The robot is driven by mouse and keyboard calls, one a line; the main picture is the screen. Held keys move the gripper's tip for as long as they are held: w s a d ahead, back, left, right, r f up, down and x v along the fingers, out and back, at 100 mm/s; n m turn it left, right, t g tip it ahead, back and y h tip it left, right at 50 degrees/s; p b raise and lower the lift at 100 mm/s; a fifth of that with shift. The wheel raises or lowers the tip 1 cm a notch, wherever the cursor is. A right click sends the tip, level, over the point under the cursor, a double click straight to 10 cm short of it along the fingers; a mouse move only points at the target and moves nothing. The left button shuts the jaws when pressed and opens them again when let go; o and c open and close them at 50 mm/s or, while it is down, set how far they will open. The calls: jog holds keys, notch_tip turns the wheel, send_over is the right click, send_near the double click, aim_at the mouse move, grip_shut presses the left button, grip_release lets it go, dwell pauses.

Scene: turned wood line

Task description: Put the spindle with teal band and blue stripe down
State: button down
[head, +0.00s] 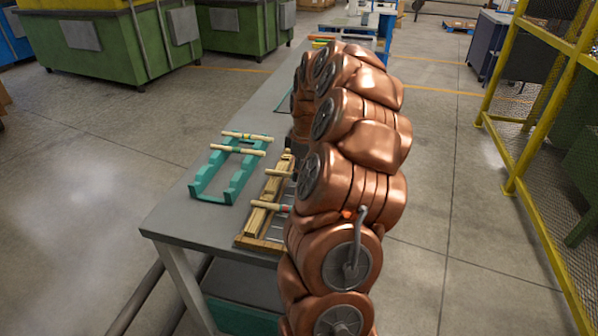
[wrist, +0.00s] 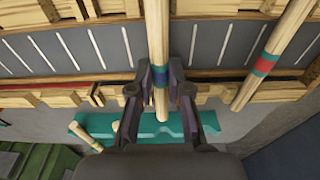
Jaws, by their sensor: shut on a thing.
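In the wrist view my gripper (wrist: 160,72) is shut around a pale wooden spindle (wrist: 158,38). A dark blue mark shows between the fingers; I cannot make out its teal band. The spindle runs lengthwise over the wooden rack (wrist: 62,96) and its grey board with white lines; I cannot tell whether it touches the rack. To the right, apart from my fingers, another spindle (wrist: 270,55) with a teal band and red stripe lies across the rack. In the head view my arm hides my gripper and part of the rack (head: 250,222).
A teal cradle (head: 197,188) holding two spindles stands left of the rack on the grey table (head: 180,212); it also shows below my gripper in the wrist view (wrist: 140,126). Green machines (head: 110,48) stand behind. A yellow mesh fence (head: 520,150) stands at the right.

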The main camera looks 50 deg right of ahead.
jog(key=shift+f, duration=0.35)
jog(key=shift+f, duration=0.25)
jog(key=c, duration=1.1)
grip_release()
jog(key=shift+r, duration=0.45)
notch_tip(320, 180, up, 12)
jog(key=s+b, duration=0.1)
jog(key=shift+s+d+f+b, duration=0.2)
jog(key=shift+d+b, duration=0.15)
